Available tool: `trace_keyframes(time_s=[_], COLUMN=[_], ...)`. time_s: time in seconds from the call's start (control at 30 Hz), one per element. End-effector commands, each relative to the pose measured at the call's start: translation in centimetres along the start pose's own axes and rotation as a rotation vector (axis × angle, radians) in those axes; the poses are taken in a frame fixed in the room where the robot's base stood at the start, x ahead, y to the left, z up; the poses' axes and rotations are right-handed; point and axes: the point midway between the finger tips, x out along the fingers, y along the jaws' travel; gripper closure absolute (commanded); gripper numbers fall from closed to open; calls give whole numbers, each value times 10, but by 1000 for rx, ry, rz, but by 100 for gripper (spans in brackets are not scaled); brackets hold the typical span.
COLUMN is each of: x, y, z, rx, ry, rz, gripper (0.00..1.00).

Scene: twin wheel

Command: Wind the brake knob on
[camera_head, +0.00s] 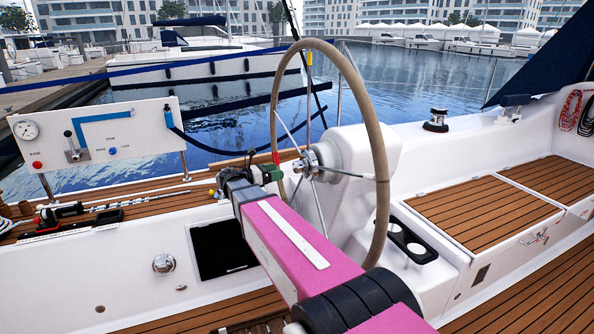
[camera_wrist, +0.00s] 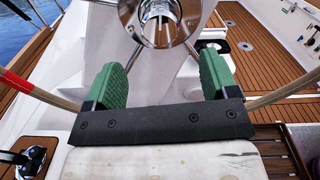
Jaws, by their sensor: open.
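The steering wheel (camera_head: 384,185) has a tan rim and thin metal spokes. At its centre is a chrome hub with a round knob (camera_head: 306,163); in the wrist view the round chrome part (camera_wrist: 158,22) is cut off by the top edge. My gripper (camera_head: 271,172) has green fingers and is just left of the hub in the head view. In the wrist view my gripper (camera_wrist: 164,80) is open, its two green pads wide apart with nothing between them. The chrome part lies beyond and between the fingertips, and I see no contact.
A white pedestal (camera_head: 357,150) stands behind the wheel. A white panel (camera_head: 95,133) with a gauge and lever is at the left. A black cup holder (camera_head: 408,240) is right of the wheel. The wheel rim also crosses both sides of the wrist view (camera_wrist: 48,96).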

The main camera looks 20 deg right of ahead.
Motion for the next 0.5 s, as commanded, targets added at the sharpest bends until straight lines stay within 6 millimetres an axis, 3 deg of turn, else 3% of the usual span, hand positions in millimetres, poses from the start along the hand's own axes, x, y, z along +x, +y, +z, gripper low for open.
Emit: trace_keyframes(time_s=[0.3,0.5], x=[55,81], y=[-1,0], z=[-1,-1], rx=[1,2], ry=[1,2], rz=[-2,-1], gripper=[20,20])
